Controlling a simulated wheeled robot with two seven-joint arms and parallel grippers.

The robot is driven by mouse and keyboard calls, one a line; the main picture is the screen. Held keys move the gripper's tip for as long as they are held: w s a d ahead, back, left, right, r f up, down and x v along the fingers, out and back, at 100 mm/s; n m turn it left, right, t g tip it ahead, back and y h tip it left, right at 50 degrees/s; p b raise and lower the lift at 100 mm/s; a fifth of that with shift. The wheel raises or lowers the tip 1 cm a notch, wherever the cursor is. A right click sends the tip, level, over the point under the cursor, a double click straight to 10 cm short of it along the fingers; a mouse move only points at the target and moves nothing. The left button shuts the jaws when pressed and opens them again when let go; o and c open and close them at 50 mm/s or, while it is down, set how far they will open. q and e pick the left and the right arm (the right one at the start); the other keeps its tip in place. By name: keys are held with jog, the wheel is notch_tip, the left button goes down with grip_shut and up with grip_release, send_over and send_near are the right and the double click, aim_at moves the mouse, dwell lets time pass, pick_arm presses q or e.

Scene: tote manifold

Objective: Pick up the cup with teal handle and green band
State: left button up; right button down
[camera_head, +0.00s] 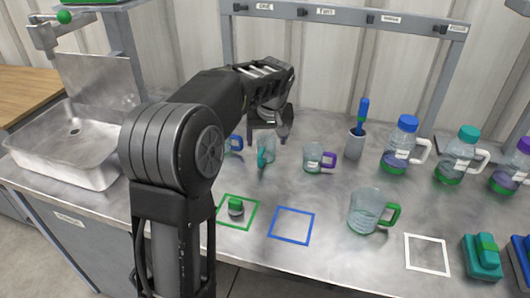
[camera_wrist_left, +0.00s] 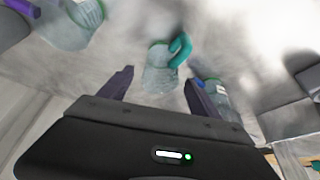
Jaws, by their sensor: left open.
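The clear cup with a teal handle (camera_head: 269,146) stands on the metal bench in the head view, partly behind my left gripper. In the left wrist view, this cup (camera_wrist_left: 157,74) lies between and beyond the fingertips, its teal handle toward the upper right. My left gripper (camera_head: 270,130) is open and empty, just above and beside the cup in the head view. Its two dark fingers (camera_wrist_left: 158,80) are spread apart in the wrist view. My right gripper is not in view.
A blue-handled cup (camera_head: 235,143) stands close left of the teal one. A purple-handled cup (camera_head: 314,158) and a green-handled cup (camera_head: 366,211) stand to the right. A grey holder (camera_head: 355,145) and several bottles are farther right. The sink (camera_head: 75,145) is left.

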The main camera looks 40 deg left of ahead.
pick_arm(q)
jog(key=shift+x, duration=1.15)
jog(key=shift+c, duration=0.4)
jog(key=c, duration=1.5)
notch_tip(320, 180, up, 10)
jog(key=shift+r, duration=0.1)
jog(key=shift+p, duration=0.35)
